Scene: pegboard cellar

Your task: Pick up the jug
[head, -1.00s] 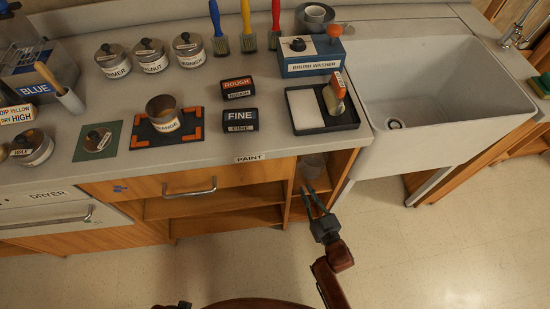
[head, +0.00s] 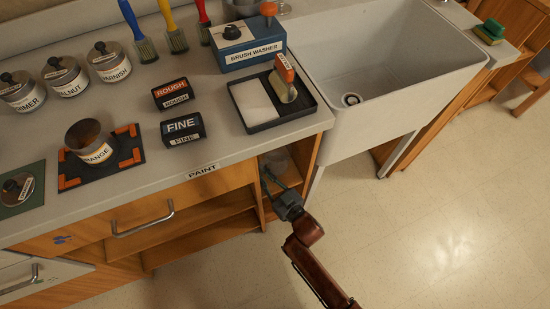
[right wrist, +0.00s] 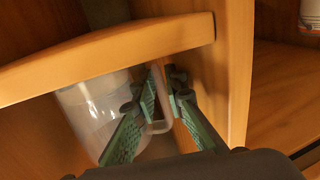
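The jug (right wrist: 92,112) is clear and see-through. It stands in a narrow compartment under the counter, below the shelf edge in the right wrist view. In the head view it is a faint shape (head: 277,160) in the cubby, partly hidden by the counter. My right gripper (right wrist: 163,92) reaches into the compartment, its green-padded fingers on either side of the jug's handle. The fingers look apart; contact with the handle is not clear. In the head view the right gripper (head: 278,182) is at the cubby's mouth. My left gripper is out of view.
A wooden board (right wrist: 120,55) lies just above the jug, and an upright panel (right wrist: 238,70) stands close right of the fingers. Above are the counter (head: 225,150), a black tray (head: 290,116) and a white sink (head: 400,60). The floor (head: 440,210) is clear.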

